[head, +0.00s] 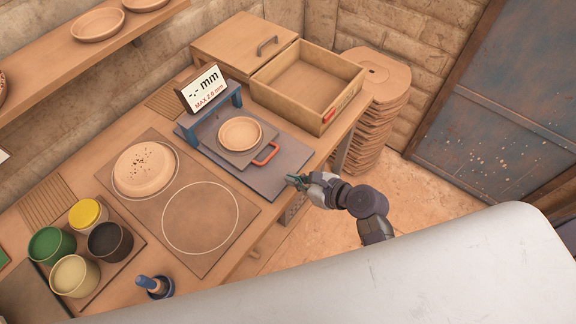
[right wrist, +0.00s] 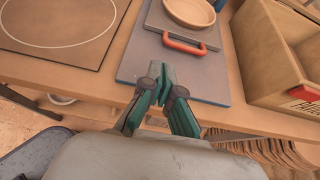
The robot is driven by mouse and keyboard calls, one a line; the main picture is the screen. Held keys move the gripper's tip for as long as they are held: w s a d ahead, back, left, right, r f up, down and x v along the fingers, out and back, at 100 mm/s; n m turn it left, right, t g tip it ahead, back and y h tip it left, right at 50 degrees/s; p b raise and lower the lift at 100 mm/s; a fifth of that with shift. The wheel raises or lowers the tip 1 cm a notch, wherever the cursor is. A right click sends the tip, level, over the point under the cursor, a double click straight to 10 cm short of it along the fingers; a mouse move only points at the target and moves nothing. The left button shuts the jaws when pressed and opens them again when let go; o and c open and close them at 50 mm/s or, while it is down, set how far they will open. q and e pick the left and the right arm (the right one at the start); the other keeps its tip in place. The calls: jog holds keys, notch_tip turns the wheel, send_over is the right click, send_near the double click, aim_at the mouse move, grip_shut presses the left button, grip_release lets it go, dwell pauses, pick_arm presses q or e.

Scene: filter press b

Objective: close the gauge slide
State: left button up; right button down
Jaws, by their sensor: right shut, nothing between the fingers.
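The gauge slide (head: 227,152) is a grey plate with a red-orange handle (head: 267,154) on its front side. A small clay dish (head: 240,133) sits on it. The slide sticks out in front of the blue gauge frame (head: 209,114), on a grey base plate (head: 274,179). A display reading "-.- mm, MAX 2.0 mm" (head: 203,88) stands above the frame. My right gripper (head: 299,182) is at the base plate's front edge, shut and empty, apart from the handle. In the right wrist view its fingertips (right wrist: 163,84) point towards the handle (right wrist: 184,44). My left gripper is not in view.
An open wooden box (head: 308,92) with a red handle stands right of the gauge. A mat with two circles (head: 201,217) lies left, holding a speckled dish (head: 145,168). Paint pots (head: 74,275) stand further left. Stacked boards (head: 377,77) stand beyond the table.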

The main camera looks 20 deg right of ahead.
jog(key=shift+t, duration=0.4)
jog(key=w+d+f+b, duration=0.1)
jog(key=w+d+b, duration=0.1)
jog(key=b, duration=0.1)
jog(key=w+d+f+b, duration=0.1)
jog(key=d+f+b, duration=0.1)
jog(key=b, duration=0.1)
jog(key=shift+w+d+f, duration=0.1)
jog(key=shift+w+f, duration=0.1)
jog(key=shift+w, duration=0.15)
jog(key=w+d+t+y+b, duration=0.1)
jog(key=w+d+b, duration=0.3)
jog(key=b, duration=0.5)
pick_arm(q)
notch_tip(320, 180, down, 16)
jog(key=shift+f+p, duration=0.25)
jog(key=shift+p, duration=0.15)
pick_arm(e)
send_near(275, 134)
jog(key=x, duration=0.6)
jog(key=shift+w+a+f, duration=0.1)
jog(key=shift+w, duration=0.1)
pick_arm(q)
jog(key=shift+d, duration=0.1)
